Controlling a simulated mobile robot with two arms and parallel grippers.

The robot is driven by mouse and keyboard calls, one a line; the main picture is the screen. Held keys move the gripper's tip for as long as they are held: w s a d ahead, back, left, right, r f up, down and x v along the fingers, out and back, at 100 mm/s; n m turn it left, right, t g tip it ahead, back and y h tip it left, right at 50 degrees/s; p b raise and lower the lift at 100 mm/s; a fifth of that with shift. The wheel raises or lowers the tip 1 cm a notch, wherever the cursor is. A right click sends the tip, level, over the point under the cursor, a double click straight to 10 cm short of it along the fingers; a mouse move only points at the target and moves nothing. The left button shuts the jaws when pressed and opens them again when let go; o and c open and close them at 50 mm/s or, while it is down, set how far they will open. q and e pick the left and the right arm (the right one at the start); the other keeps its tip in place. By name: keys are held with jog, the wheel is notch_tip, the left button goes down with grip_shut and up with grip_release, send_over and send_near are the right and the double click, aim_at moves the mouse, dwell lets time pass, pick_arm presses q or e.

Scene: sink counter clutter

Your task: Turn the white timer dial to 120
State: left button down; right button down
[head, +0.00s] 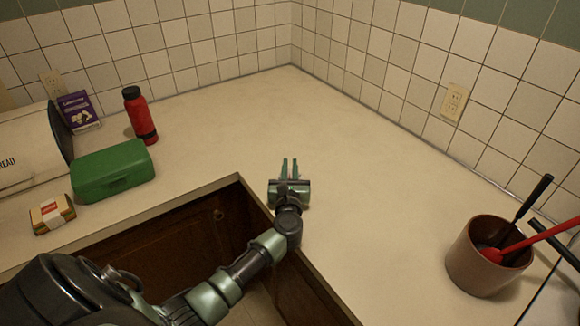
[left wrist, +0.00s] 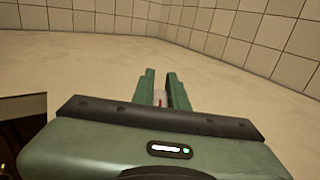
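My left gripper (head: 289,161) is low over the bare counter, just right of the dark opening's corner, with its green fingers pointing away from me. In the left wrist view a small white thing with a red mark, which looks like the timer dial (left wrist: 160,98), sits between the two fingers. The fingers are a short way apart, and the white thing fills the gap, so they look shut on it. Its numbers cannot be read. My right gripper is not in view.
A green box (head: 112,170), red bottle (head: 139,117), purple box (head: 78,112) and small packet (head: 52,213) are at left. A brown pot (head: 478,262) with utensils stands at right. The dark opening (head: 190,235) lies under my arm. The counter (head: 350,140) around the hand is clear.

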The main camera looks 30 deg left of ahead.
pick_arm(q)
jog(key=shift+h, duration=0.3)
jog(key=shift+w+d+m+t+h, duration=0.1)
jog(key=shift+d+m+t+h, duration=0.15)
jog(key=shift+m+t+h, duration=0.75)
jog(key=shift+h, duration=0.3)
jog(key=c, duration=1.4)
grip_release()
jog(key=v, duration=0.7)
jog(key=shift+s+d, duration=0.15)
jog(key=shift+s, duration=0.2)
